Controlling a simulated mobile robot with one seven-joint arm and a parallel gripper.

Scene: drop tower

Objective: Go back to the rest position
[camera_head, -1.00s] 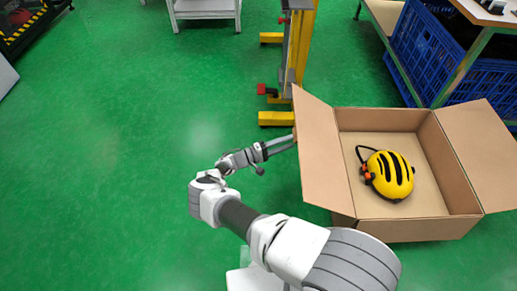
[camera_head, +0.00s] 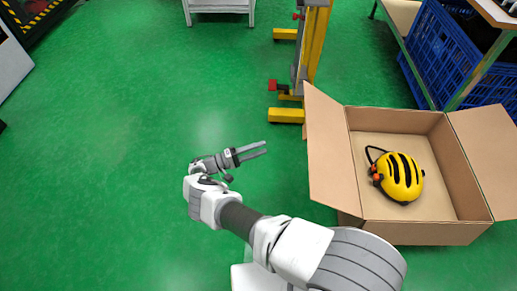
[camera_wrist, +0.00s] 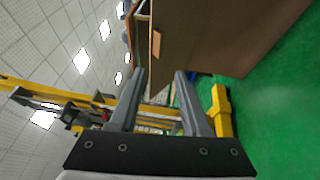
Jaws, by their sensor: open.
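My gripper (camera_head: 258,151) is open and empty in the head view. It is over the green floor, to the left of the cardboard box and apart from it. In the wrist view my gripper's two fingers (camera_wrist: 160,98) are spread with nothing between them, and the box's brown side (camera_wrist: 205,35) shows beyond them.
The open cardboard box (camera_head: 425,232) stands at the right with a yellow helmet (camera_head: 402,178) inside. A yellow stand (camera_head: 311,50) is behind it. Blue crates (camera_head: 440,55) sit on a rack at the upper right. The green floor at the left is clear.

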